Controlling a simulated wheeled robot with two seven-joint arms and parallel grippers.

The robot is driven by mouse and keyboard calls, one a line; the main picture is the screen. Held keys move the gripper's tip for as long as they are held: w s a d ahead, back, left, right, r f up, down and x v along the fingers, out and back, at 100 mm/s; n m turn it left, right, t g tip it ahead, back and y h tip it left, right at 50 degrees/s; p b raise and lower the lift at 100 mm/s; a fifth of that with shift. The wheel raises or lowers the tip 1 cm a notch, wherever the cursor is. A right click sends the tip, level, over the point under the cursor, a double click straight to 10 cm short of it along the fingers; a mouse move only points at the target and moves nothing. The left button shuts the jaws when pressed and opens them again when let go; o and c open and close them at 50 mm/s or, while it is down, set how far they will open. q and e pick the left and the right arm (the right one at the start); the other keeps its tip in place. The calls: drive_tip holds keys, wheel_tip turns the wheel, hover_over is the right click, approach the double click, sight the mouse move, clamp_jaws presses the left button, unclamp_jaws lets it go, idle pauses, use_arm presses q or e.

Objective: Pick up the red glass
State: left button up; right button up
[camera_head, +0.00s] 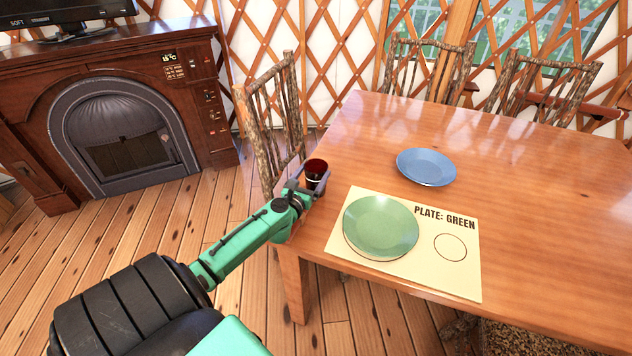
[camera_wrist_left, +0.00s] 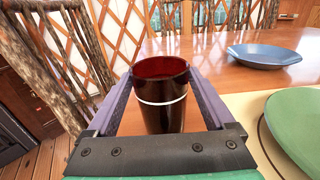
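The red glass (camera_head: 316,170) is a dark red tumbler with a pale band. It stands upright at the left corner of the wooden table. My left gripper (camera_head: 309,184) is at the glass, with one finger on each side of it. In the left wrist view, the glass (camera_wrist_left: 160,92) is between the two dark fingers (camera_wrist_left: 160,85), close to both tips. The fingers are spread wide, and thin gaps seem to show beside the glass. Its base is hidden behind the gripper's palm. My right gripper is not in view.
A green plate (camera_head: 380,226) lies on a cream mat (camera_head: 462,278) right of the glass. A blue plate (camera_head: 426,166) is farther back on the table (camera_head: 540,190). A rustic chair (camera_head: 272,120) stands close behind the glass. The table's right side is clear.

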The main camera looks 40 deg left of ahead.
use_arm(q)
clamp_jaws()
drive_tip(key=shift+r, duration=0.1)
wheel_tip(320, 180, up, 20)
drive_tip(key=p, duration=0.9)
drive_tip(key=shift+p, duration=0.3)
